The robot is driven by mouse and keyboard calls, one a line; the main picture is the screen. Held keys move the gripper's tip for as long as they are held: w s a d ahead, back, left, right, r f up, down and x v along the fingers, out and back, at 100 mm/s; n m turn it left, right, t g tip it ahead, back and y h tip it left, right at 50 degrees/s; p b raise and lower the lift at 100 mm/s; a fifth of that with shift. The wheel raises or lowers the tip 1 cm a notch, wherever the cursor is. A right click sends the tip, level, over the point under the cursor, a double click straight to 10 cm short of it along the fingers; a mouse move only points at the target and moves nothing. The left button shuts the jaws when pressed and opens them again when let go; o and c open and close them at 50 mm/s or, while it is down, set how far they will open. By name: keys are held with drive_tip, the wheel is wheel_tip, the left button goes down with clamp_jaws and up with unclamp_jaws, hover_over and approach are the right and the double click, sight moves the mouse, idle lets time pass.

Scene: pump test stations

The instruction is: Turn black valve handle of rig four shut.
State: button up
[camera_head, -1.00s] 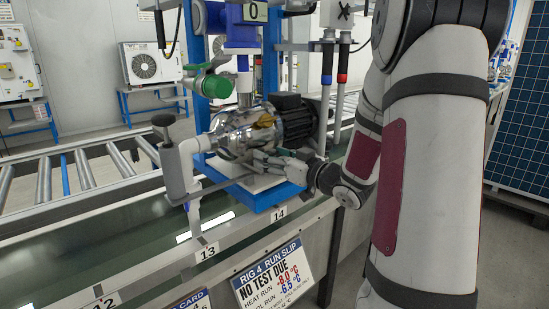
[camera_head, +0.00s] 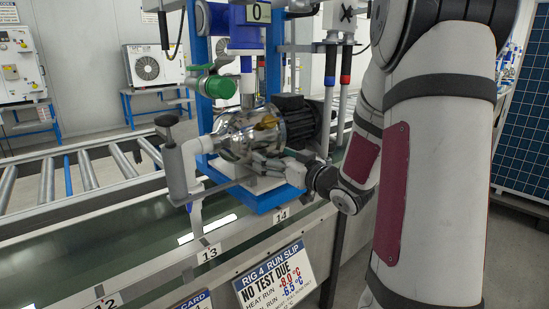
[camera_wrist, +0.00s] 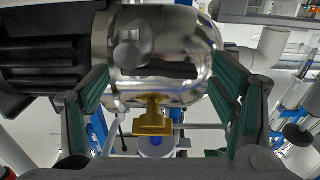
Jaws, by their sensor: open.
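The shiny silver pump of rig four (camera_head: 235,135) sits on a blue stand (camera_head: 264,200). My gripper (camera_wrist: 160,78) is open, its fingers apart on either side of the pump body in the wrist view; nothing is visibly held. In the head view my gripper (camera_head: 268,162) is at the pump's near lower side. A dark elongated shape (camera_wrist: 165,71) lies between the fingers beside a round grey knob (camera_wrist: 132,46); I cannot tell whether it is a handle or a reflection. A black knob (camera_head: 166,120) tops a grey upright cylinder at left.
A brass T-shaped piece (camera_wrist: 153,120) projects from the pump. A black motor (camera_head: 292,118) adjoins it. A green valve (camera_head: 219,87) is above left. Red-banded and blue-banded pipes (camera_head: 345,66) stand at right. A roller conveyor (camera_head: 85,172) runs behind. The run slip (camera_head: 274,274) hangs in front.

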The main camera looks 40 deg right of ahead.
drive_tip(key=s, duration=1.1)
drive_tip(key=shift+s, duration=0.4)
drive_tip(key=shift+d, duration=0.1)
